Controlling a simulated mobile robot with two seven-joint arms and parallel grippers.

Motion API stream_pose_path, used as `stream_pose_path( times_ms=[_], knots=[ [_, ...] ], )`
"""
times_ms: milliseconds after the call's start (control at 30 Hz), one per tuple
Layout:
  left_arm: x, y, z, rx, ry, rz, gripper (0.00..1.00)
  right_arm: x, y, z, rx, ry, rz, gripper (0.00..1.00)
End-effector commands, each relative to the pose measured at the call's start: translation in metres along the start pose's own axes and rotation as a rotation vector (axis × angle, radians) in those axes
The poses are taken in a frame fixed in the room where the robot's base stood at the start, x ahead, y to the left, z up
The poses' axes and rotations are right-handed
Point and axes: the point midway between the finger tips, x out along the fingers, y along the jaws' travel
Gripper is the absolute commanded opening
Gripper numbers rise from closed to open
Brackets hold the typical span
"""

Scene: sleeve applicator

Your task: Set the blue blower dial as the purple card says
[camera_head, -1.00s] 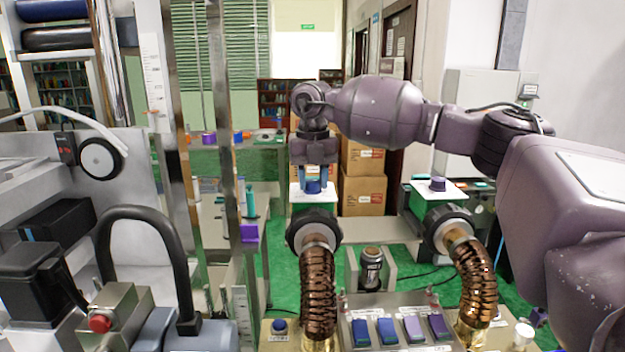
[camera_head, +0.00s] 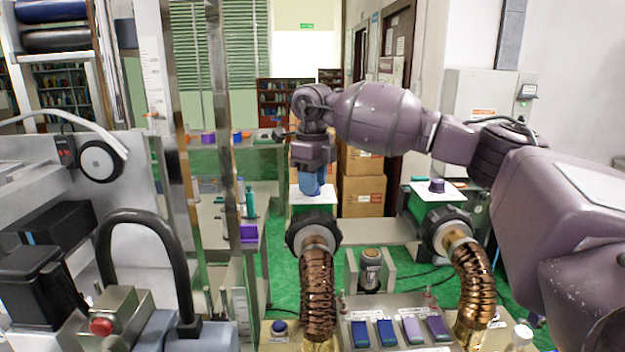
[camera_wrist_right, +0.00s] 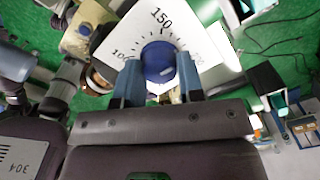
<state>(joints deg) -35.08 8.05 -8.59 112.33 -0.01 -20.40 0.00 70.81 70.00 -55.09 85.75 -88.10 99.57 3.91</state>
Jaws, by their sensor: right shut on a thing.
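The blue blower dial (camera_wrist_right: 158,62) shows in the right wrist view on a white scale plate marked 150 at the top. Another number at the left is partly covered; the dial's pointer is not clear. My right gripper (camera_wrist_right: 160,85) is shut on the blue dial, one finger on each side. In the head view, my right gripper (camera_head: 309,182) points down over the white plate (camera_head: 314,202) and mostly hides the dial. A small purple panel (camera_head: 249,232) is at the middle left; I cannot tell if it is the purple card, and no writing is readable. My left gripper is not in view.
A purple dial (camera_head: 437,186) sits on a second white plate at the right. Two copper hoses (camera_head: 317,285) rise in front of the blowers. A panel with blue and purple switches (camera_head: 411,330) is at the bottom. Metal posts (camera_head: 222,130) stand at the left.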

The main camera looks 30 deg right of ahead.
Motion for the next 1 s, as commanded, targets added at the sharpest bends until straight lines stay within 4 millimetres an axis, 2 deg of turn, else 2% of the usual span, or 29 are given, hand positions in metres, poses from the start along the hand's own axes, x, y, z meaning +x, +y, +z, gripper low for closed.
stream_pose_path(
  times_ms=[400, 1000],
  knots=[
    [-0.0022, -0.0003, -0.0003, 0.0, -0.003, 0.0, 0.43, 0.0002, -0.0003, -0.0001, -0.218, 0.001, 0.0, 0.12],
    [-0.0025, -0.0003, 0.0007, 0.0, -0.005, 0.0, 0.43, 0.0004, -0.0004, -0.0001, -0.258, 0.001, 0.0, 0.12]
  ],
)
